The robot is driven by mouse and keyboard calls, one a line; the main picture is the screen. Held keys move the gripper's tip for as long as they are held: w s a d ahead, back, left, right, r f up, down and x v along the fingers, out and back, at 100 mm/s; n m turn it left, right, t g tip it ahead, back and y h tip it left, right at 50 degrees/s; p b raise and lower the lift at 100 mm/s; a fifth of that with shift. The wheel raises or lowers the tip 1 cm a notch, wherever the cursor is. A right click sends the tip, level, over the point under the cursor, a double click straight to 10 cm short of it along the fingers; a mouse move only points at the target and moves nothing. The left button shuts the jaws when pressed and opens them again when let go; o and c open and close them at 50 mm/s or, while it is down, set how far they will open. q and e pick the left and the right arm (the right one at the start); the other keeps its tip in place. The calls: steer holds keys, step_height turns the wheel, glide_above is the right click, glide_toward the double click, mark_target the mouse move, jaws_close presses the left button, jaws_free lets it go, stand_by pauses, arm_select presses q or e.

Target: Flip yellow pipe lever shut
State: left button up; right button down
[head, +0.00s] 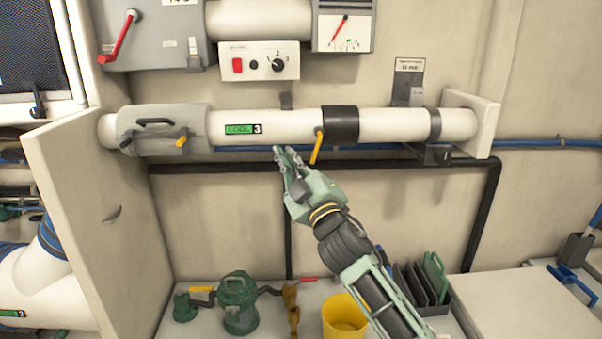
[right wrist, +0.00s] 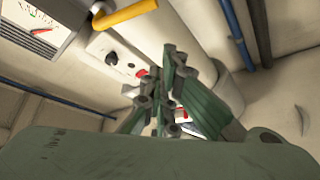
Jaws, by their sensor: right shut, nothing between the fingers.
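The yellow pipe lever (head: 317,146) hangs from the white horizontal pipe (head: 285,125), just left of a black collar (head: 341,124). It slants down and slightly left. A yellow lever also shows at the top of the right wrist view (right wrist: 125,15). My right gripper (head: 284,150) is shut and empty, its fingertips pointing up just below the pipe, left of the lever. In the head view they appear apart from the lever. The shut fingers also show in the right wrist view (right wrist: 172,75). My left gripper is not in view.
A grey clamp cover with a smaller yellow knob (head: 182,141) wraps the pipe's left part. A control box (head: 259,61) is above. Below stand a green pump (head: 238,302), a yellow bucket (head: 344,316) and a rack (head: 420,285). A partition panel (head: 95,200) rises at left.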

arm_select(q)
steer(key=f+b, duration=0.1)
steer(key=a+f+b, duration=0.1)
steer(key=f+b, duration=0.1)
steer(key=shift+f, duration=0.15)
arm_select(e)
steer(key=s+d+f, duration=0.1)
steer(key=s+d, duration=0.3)
steer(key=s, duration=0.4)
steer(key=shift+s+d+f, duration=0.15)
steer(key=shift+s+d, duration=0.1)
steer(key=shift+s, duration=0.1)
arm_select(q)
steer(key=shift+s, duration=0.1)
